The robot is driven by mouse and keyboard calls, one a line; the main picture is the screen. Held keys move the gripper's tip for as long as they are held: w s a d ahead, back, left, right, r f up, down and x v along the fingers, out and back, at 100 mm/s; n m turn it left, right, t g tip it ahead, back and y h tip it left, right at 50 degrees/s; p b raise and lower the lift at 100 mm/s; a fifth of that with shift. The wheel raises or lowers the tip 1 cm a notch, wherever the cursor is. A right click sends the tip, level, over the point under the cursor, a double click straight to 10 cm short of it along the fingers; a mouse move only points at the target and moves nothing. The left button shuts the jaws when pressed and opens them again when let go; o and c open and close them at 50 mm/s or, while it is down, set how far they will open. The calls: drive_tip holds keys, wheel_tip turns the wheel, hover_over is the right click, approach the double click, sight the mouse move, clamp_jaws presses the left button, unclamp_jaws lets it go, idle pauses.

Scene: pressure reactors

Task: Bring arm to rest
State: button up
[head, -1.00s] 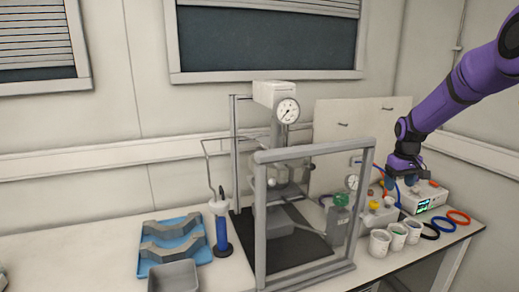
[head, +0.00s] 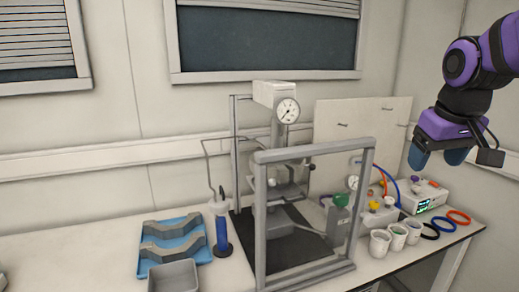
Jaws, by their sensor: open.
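My gripper (head: 436,160) hangs from my purple and black arm (head: 470,80) at the upper right of the head view. Its two blue fingertips point down and stand apart, with nothing seen between them. It is in the air above the right end of the bench, clear of the control box (head: 430,198) below it.
A grey-framed reactor stand (head: 262,220) with a pressure gauge (head: 287,110) stands mid-bench. White cups (head: 380,242) and coloured rings (head: 458,217) lie at the right front edge. A blue tray (head: 150,268) and a grey bin (head: 174,277) are at left.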

drive_tip(key=s+a+f+t+y, duration=0.1)
drive_tip(key=s+a, duration=0.1)
drive_tip(key=s, duration=1.3)
drive_tip(key=shift+a+f+m+t, duration=0.2)
drive_tip(key=shift+a+m+t, duration=0.1)
drive_tip(key=shift+m, duration=0.1)
